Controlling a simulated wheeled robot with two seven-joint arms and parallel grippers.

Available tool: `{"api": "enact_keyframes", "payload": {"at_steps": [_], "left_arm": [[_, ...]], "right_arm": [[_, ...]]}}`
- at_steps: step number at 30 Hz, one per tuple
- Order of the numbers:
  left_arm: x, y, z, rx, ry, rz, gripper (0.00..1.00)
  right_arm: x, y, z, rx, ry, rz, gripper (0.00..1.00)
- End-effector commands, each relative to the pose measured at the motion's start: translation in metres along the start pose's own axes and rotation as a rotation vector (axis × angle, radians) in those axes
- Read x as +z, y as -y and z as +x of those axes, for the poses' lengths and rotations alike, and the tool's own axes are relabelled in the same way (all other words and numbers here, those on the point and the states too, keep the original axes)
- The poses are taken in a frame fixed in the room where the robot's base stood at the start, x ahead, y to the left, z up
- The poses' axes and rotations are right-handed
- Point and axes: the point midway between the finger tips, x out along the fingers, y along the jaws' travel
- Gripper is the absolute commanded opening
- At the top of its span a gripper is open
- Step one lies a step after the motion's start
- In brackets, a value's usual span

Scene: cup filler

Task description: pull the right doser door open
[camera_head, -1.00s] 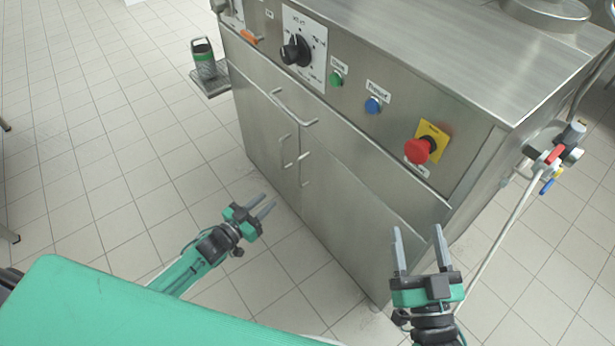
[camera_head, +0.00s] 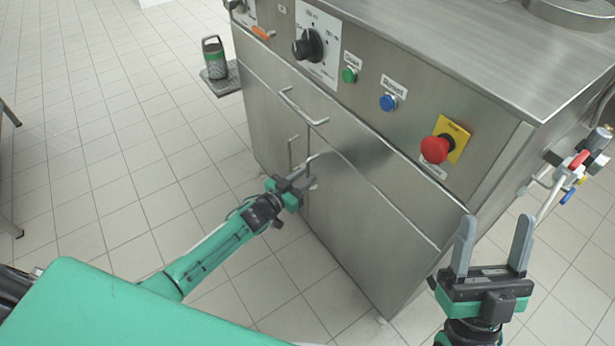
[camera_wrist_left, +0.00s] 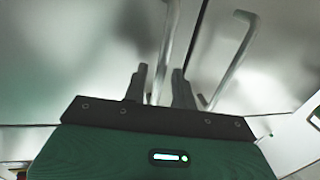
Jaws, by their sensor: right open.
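The right doser door (camera_head: 355,220) is a steel panel low on the machine front and looks shut. Its bar handle (camera_head: 316,158) is near its left edge, partly hidden by my left gripper. The left door's handle (camera_head: 291,150) is just left of it. My left gripper (camera_head: 304,177) is open, its fingertips at the right door's handle. In the left wrist view its fingers (camera_wrist_left: 160,85) stand apart, with one handle bar (camera_wrist_left: 169,40) appearing between them; contact cannot be told. A second bar (camera_wrist_left: 235,60) is to the right. My right gripper (camera_head: 494,243) is open and empty at the lower right.
A drawer handle (camera_head: 303,107) sticks out above the doors. A red emergency button (camera_head: 436,149), blue button (camera_head: 388,102) and green button (camera_head: 349,75) are higher on the front. A hose valve (camera_head: 570,165) is at the right.

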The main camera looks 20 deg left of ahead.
Motion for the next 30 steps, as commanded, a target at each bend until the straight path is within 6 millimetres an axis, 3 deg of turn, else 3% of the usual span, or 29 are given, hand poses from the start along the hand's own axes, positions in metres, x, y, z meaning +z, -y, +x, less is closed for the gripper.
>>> {"api": "enact_keyframes", "payload": {"at_steps": [6,15,20,30], "left_arm": [[0.0,0.0,0.014,0.001,0.0,0.0,0.27],[0.0,0.0,0.016,0.001,0.001,0.0,0.27],[0.0,0.0,0.016,0.001,0.0,0.0,0.0],[0.0,0.001,0.014,-0.002,0.0,0.0,0.0]], "right_arm": [[-0.014,-0.001,0.002,-0.006,-0.088,-0.01,0.62],[-0.016,-0.001,0.003,-0.006,-0.099,-0.012,0.62],[-0.016,-0.001,0.003,-0.006,-0.098,-0.012,0.62],[-0.015,-0.001,0.004,-0.004,-0.089,-0.011,0.62]]}}
